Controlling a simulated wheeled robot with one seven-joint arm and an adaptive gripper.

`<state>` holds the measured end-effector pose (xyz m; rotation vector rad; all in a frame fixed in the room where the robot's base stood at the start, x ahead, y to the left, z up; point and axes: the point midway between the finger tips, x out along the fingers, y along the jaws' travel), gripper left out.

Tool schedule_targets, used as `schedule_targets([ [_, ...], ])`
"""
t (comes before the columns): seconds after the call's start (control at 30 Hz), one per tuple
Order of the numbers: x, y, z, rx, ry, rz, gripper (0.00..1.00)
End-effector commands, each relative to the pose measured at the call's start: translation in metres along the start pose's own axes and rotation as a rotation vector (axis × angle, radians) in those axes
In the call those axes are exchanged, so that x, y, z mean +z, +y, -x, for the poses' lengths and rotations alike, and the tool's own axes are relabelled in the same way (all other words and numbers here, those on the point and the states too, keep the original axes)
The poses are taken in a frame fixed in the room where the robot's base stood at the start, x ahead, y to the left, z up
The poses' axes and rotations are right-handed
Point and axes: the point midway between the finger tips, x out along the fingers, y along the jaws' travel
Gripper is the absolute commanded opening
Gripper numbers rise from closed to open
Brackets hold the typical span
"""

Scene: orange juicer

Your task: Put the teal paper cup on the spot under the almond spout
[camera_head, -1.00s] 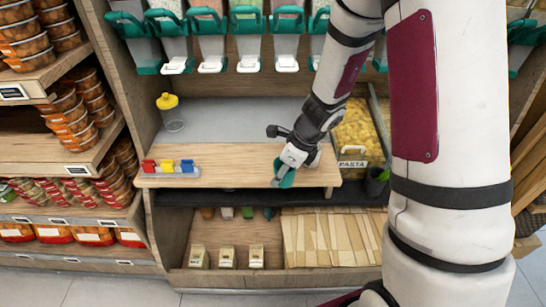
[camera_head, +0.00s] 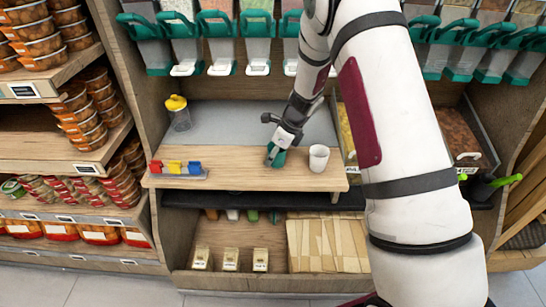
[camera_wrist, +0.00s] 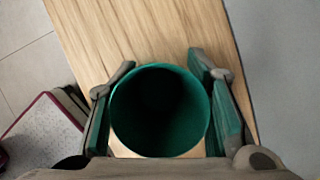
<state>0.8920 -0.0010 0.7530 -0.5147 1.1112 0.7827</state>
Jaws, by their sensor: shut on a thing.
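My gripper (camera_head: 274,154) is shut on the teal paper cup (camera_head: 279,157), above or on the wooden counter board, right of its middle. I cannot tell if the cup touches the board. In the wrist view, the teal cup (camera_wrist: 160,110) sits between the two fingers, its open mouth facing the camera and its inside dark. A row of dispensers with teal handles and white spouts (camera_head: 257,68) hangs above the counter. I cannot tell which one holds almonds; my arm hides part of the row.
A white cup (camera_head: 318,158) stands on the wooden board (camera_head: 230,177), just right of my gripper. Red, yellow and blue pieces (camera_head: 176,168) lie at the board's left. A yellow-lidded jar (camera_head: 179,114) stands behind. The grey surface (camera_head: 225,118) between is clear.

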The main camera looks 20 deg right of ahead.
Motion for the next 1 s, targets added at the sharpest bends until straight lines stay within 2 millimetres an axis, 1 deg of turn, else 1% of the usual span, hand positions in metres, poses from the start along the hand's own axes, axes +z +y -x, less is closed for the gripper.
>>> schedule_targets([
  [0.03,-0.003,-0.001,-0.005,0.0,0.0,-0.003,0.32],
  [0.07,-0.003,-0.001,-0.006,-0.001,0.0,-0.003,0.32],
  [0.27,-0.003,0.0,-0.006,-0.001,-0.001,-0.001,0.32],
  [0.43,-0.004,0.0,-0.01,-0.001,-0.001,-0.001,0.32],
  [0.47,-0.004,0.0,-0.01,-0.001,-0.001,0.0,0.47],
  [0.5,-0.004,0.0,-0.009,-0.001,0.0,0.0,0.56],
  [0.53,-0.004,0.0,-0.009,-0.001,0.0,0.0,0.63],
  [0.87,-0.004,0.0,-0.008,-0.001,-0.001,0.0,0.64],
  [0.97,-0.002,0.0,-0.004,-0.002,-0.001,0.0,0.64],
  [1.0,-0.002,-0.001,0.001,-0.003,-0.001,0.0,0.64],
])
